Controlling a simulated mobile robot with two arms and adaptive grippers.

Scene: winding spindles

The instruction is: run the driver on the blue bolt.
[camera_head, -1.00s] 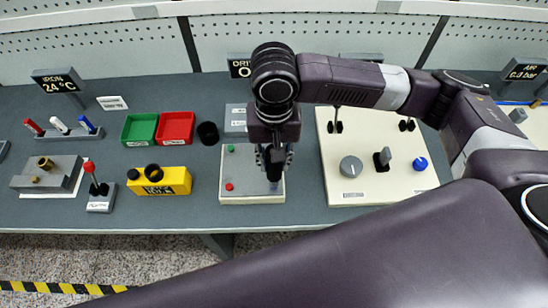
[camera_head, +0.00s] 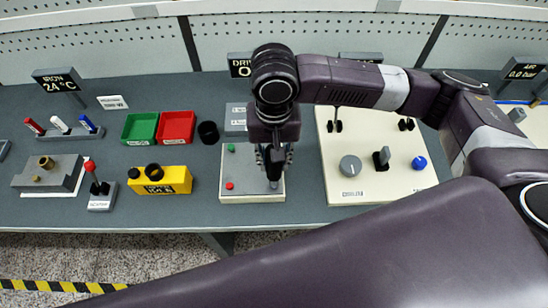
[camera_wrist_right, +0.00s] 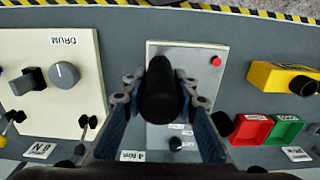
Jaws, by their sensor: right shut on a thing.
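My right gripper (camera_head: 272,164) is over the right part of a pale plate (camera_head: 248,191). It is shut on a dark driver, which stands roughly upright between the blue-sided fingers in the right wrist view (camera_wrist_right: 160,92). Below the jaws a grey cylindrical part (camera_head: 272,188) shows near the plate. A red bolt head (camera_head: 230,186) and a green one (camera_head: 231,148) sit on the plate's left side. The red one also shows in the wrist view (camera_wrist_right: 216,61). The blue bolt is not visible; the gripper and driver cover part of the plate. My left gripper is not in view.
Right of the plate is a cream panel (camera_head: 345,184) with a grey knob (camera_head: 350,166) and a blue knob (camera_head: 419,163). To the left are a yellow box (camera_head: 172,180), a red tray (camera_head: 176,127) and a green tray (camera_head: 139,127).

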